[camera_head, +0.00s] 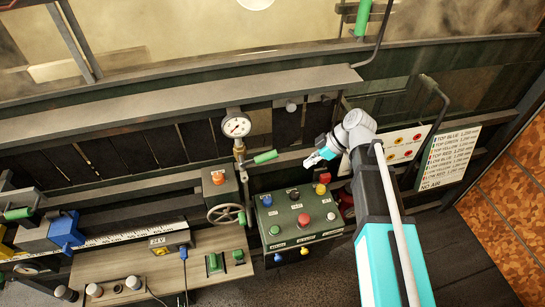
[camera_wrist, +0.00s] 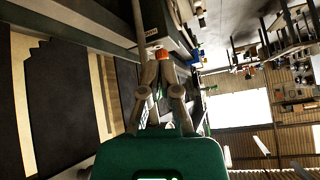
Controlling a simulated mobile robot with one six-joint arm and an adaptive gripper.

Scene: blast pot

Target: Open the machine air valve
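A lever with a green handle (camera_head: 265,157) stands out to the right from the pipe under a round pressure gauge (camera_head: 236,125). Other green handles show at the far left (camera_head: 18,213) and at the top (camera_head: 363,16); no label shows which is the machine air valve. My gripper (camera_head: 310,160) is to the right of the lever under the gauge, apart from it and pointing left. In the wrist view my gripper (camera_wrist: 160,66) appears slightly open and empty, with an orange knob (camera_wrist: 162,54) beyond its fingertips.
A green control box (camera_head: 298,217) with several coloured buttons lies below my gripper. A handwheel (camera_head: 226,214) and a box with an orange knob (camera_head: 219,178) are left of it. A white sign (camera_head: 450,157) and a panel (camera_head: 401,148) are at the right. A long ledge (camera_head: 160,98) runs above.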

